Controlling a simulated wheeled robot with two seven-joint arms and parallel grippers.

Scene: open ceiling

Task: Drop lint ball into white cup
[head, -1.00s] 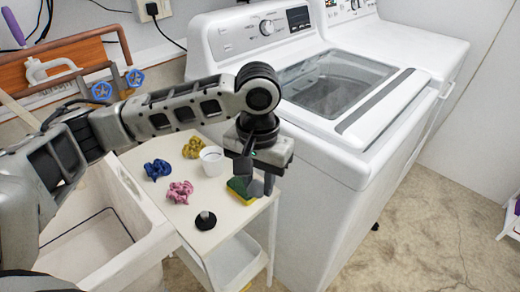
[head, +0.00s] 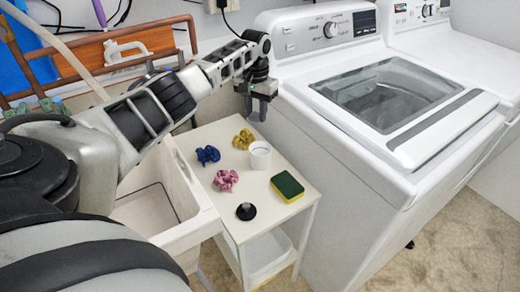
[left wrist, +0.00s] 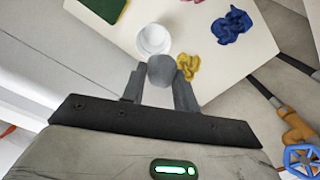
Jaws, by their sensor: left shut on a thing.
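My left gripper (head: 256,110) is raised beyond the white cup, near the washer's left side, with its fingers pointing down. In the left wrist view the gripper (left wrist: 160,88) is shut on a grey, rounded lint ball (left wrist: 161,70) between its fingertips. The white cup (head: 260,156) stands upright on the small white table. In the left wrist view the cup (left wrist: 153,40) appears just past the ball, apart from the fingers; its visible inside looks empty. My right gripper is not in view.
The white table (head: 262,218) also holds a yellow scrunchie (head: 244,139), a blue one (head: 208,155), a pink one (head: 226,181), a green-yellow sponge (head: 287,187) and a black stopper (head: 246,211). The washer (head: 350,180) stands right; a white sink (head: 190,235) stands left.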

